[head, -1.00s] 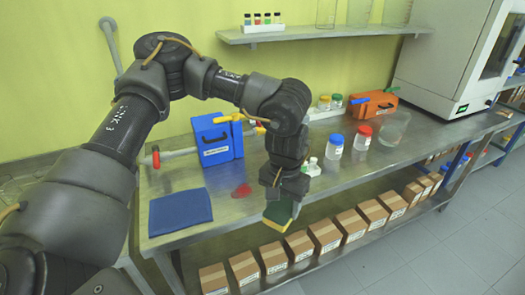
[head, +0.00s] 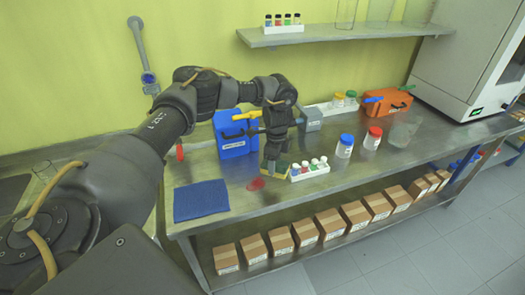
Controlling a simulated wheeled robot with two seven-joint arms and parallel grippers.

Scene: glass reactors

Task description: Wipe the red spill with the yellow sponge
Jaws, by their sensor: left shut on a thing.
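The red spill (head: 256,184) is a small red patch on the steel bench (head: 240,204), between the blue cloth and the vial rack. My left gripper (head: 275,160) points down just above and right of the spill. It is shut on the yellow sponge (head: 277,169), which has a dark green side. The sponge is close to the bench top beside the spill; I cannot tell whether it touches the surface. My right gripper is not in view.
A folded blue cloth (head: 201,200) lies left of the spill. A white rack of vials (head: 310,170) stands close right of the sponge. A blue case (head: 235,139) stands behind. Blue-capped (head: 345,146) and red-capped (head: 373,138) jars stand further right. Cardboard boxes (head: 305,233) line the lower shelf.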

